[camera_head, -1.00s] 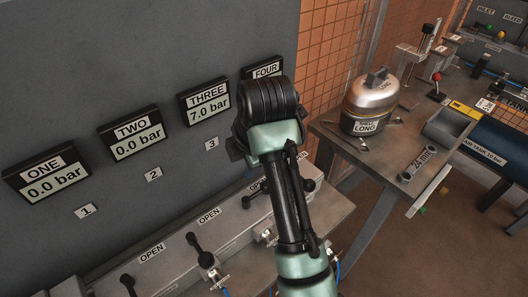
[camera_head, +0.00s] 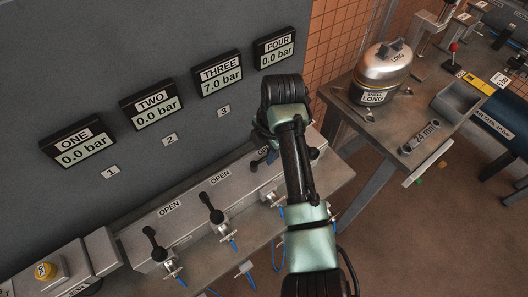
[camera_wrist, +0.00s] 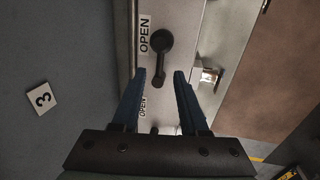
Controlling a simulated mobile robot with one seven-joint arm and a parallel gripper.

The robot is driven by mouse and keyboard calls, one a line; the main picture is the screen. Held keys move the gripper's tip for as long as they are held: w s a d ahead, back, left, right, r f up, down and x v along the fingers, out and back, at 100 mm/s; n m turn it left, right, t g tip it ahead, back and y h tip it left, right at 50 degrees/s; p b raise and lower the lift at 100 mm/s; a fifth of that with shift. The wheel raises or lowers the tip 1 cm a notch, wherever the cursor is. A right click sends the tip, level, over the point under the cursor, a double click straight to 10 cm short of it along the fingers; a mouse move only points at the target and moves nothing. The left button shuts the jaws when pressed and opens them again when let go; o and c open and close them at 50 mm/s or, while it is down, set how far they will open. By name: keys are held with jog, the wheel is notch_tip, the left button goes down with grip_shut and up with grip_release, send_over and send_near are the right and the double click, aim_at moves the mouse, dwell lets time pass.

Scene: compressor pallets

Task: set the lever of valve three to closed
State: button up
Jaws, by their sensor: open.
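Lever three (camera_wrist: 161,58) is a black handle with a round end beside an OPEN label. It shows in the wrist view, its narrow end in line between my fingertips; whether they touch it I cannot tell. My gripper (camera_wrist: 159,73) is open, with blue fingers either side of that handle in the picture. In the head view my gripper (camera_head: 266,153) is at the valve bench below gauge three (camera_head: 219,79), and my arm hides most of lever three. Gauge three reads 7.0 bar. The number 3 tag (camera_head: 223,110) is on the wall, also in the wrist view (camera_wrist: 41,97).
Lever one (camera_head: 154,244) and lever two (camera_head: 211,208) stand on the bench left of my gripper. Lever four (camera_head: 314,153) is just right of my arm. A side table (camera_head: 385,130) with a metal canister (camera_head: 382,72) stands further right. A yellow button (camera_head: 46,270) is at lower left.

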aim_at(263, 159)
jog(key=shift+w+a+f, duration=0.1)
jog(key=shift+w+f, duration=0.05)
jog(key=shift+f, duration=0.6)
jog(key=shift+w+a+f, duration=0.1)
jog(key=shift+f, duration=0.65)
grip_shut()
dwell(0.4)
